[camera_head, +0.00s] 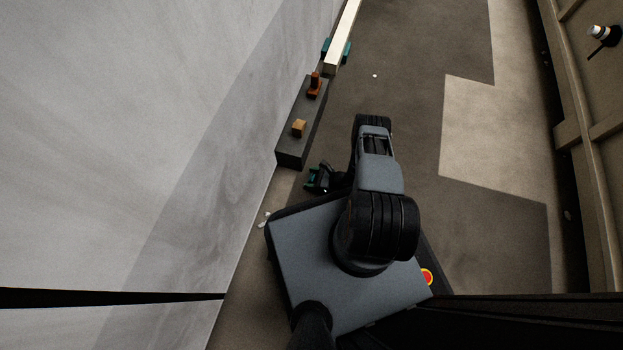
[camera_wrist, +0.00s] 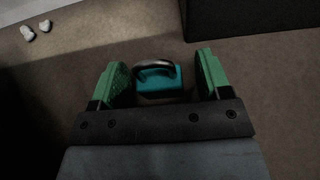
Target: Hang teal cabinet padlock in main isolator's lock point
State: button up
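The teal padlock (camera_wrist: 157,82) shows in the wrist view between my gripper's green finger pads, its dark shackle arched on top. My gripper (camera_wrist: 162,80) is open, with a visible gap between each pad and the padlock. I cannot tell whether the padlock rests on the floor or how far below the fingertips it is. In the head view my gripper (camera_head: 318,180) is low beside the near end of a dark box; the padlock cannot be made out there. I cannot identify the main isolator or its lock point for sure.
The dark box (camera_head: 290,150) along the pale wall bears a yellow-orange block (camera_head: 299,128) and an orange-red part (camera_head: 314,86). A pale beam (camera_head: 343,35) lies beyond it. Small pale pieces (camera_wrist: 36,30) lie on the floor. Open floor (camera_head: 410,100) extends right, toward a tan framed wall (camera_head: 590,150).

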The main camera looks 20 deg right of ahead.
jog(key=c, duration=1)
jog(key=shift+c, duration=0.2)
jog(key=shift+r, duration=0.15)
